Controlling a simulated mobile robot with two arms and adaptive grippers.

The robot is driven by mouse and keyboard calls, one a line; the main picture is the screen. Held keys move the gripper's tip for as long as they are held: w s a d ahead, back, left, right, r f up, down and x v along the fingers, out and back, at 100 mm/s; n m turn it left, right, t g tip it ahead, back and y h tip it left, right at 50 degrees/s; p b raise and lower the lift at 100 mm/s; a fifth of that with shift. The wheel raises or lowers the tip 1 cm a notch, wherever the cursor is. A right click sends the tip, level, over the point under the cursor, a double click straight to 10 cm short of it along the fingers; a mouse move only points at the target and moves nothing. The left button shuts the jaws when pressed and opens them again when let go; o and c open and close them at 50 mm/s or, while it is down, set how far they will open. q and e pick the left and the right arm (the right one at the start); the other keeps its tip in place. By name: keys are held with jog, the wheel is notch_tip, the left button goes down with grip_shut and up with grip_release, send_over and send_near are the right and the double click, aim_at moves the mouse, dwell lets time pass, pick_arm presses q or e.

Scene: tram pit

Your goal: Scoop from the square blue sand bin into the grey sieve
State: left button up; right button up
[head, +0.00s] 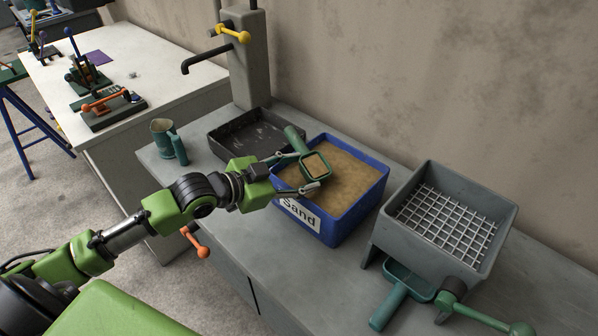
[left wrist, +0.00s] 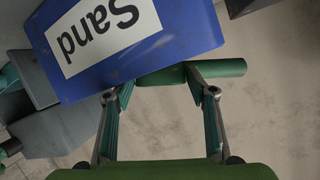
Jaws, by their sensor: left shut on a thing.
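The square blue sand bin (head: 345,215) stands on the grey bench, with a white "Sand" label on its front and brown sand inside. My left gripper (head: 304,171) is shut on a green scoop (head: 293,138) over the bin's left part. The scoop's square head seems to hold some sand; whether it touches the sand below is unclear. In the left wrist view, the green handle (left wrist: 225,68) crosses between the fingers (left wrist: 160,90), beside the blue bin (left wrist: 190,25). The grey sieve (head: 395,235), a hopper with a white wire grid, stands right of the bin. My right gripper is not in view.
A green tray with a handle (head: 388,305) sits under the sieve, and a green crank (head: 480,317) sticks out in front. A green jug (head: 163,138) stands at left. The wall is close behind.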

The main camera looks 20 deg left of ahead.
pick_arm(q)
jog(key=shift+r+p, duration=0.35)
jog(key=shift+p, duration=0.55)
notch_tip(320, 180, up, 2)
jog(key=shift+s+r+n+p, duration=0.1)
jog(key=shift+n+p, duration=0.2)
jog(key=shift+p, duration=0.6)
notch_tip(320, 180, up, 10)
jog(key=n+g+h+p, duration=0.1)
jog(key=p, duration=0.7)
jog(key=shift+f+n, duration=0.2)
jog(key=shift+n, duration=0.2)
jog(key=shift+o, duration=0.6)
jog(key=shift+c, duration=0.6)
